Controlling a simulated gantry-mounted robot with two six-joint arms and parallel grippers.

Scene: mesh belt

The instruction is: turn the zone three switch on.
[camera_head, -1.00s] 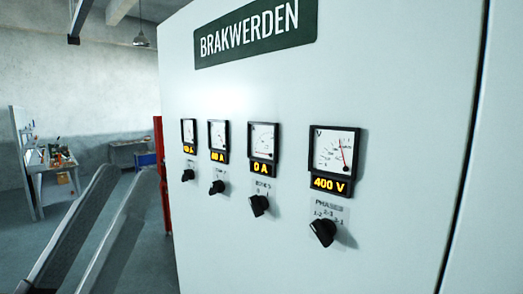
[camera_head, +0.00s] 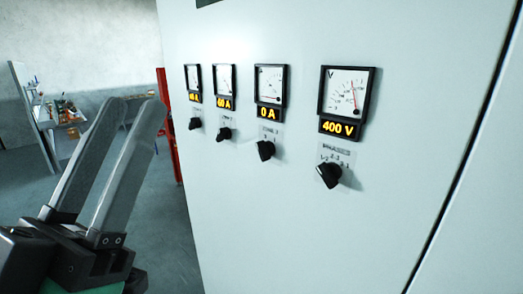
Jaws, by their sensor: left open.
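The white control cabinet (camera_head: 255,220) carries a row of black rotary switches, each under a meter. The third switch from the left (camera_head: 266,150) sits under the meter reading 0 A (camera_head: 270,85). Its label is too small to read surely, though it seems to be zone 3. Its knob looks turned toward the left mark. My left gripper (camera_head: 133,107) is at the lower left, fingers apart and pointing up, empty. It is left of the cabinet's switches and touches none of them. My right gripper is not in view.
Two other switches, (camera_head: 195,123) and (camera_head: 224,133), are to the left, and the phase switch (camera_head: 329,174) is to the right under the 400 V meter (camera_head: 347,92). A red post (camera_head: 168,140) and a workbench (camera_head: 60,118) stand behind. The cabinet front is clear below the switches.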

